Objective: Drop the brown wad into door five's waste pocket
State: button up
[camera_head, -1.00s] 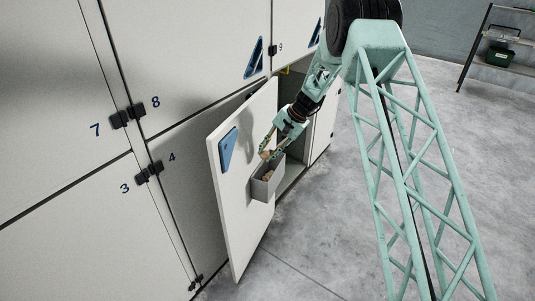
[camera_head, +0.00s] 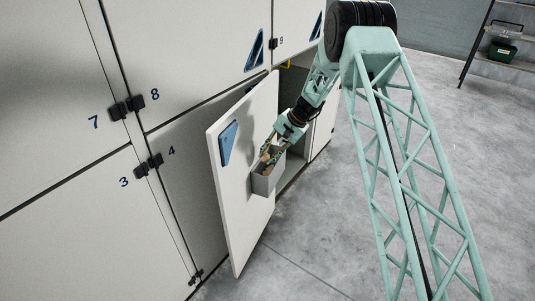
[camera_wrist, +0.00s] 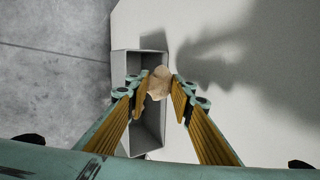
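My gripper (camera_wrist: 160,78) has its two fingers on either side of the brown wad (camera_wrist: 159,84), which sits between the fingertips and appears gripped. The grey open-topped waste pocket (camera_wrist: 152,143) is fixed to the inner face of the open door (camera_wrist: 232,130). In the wrist view the wad overlaps the pocket's door-side edge. In the head view my gripper (camera_head: 266,156) is at the pocket (camera_head: 265,185), with its fingertips at the pocket's mouth. The fingers partly hide the pocket's inside. No number five is legible on the open door (camera_head: 240,200).
A blue triangular plate (camera_head: 229,143) is on the open door. Closed cabinet doors marked 3, 4, 7, 8 and 9 stand around it. The open compartment (camera_head: 293,165) is behind my gripper. A shelf with a green box (camera_head: 503,50) stands far right; the floor (camera_head: 325,225) is clear.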

jog(key=shift+f, duration=0.7)
jog(key=o, duration=0.7)
jog(key=shift+r, duration=0.15)
jog(key=v, duration=1.1)
jog(key=shift+d+r, duration=0.2)
jog(key=shift+r, duration=0.1)
jog(key=shift+s, duration=0.1)
dwell(0.4)
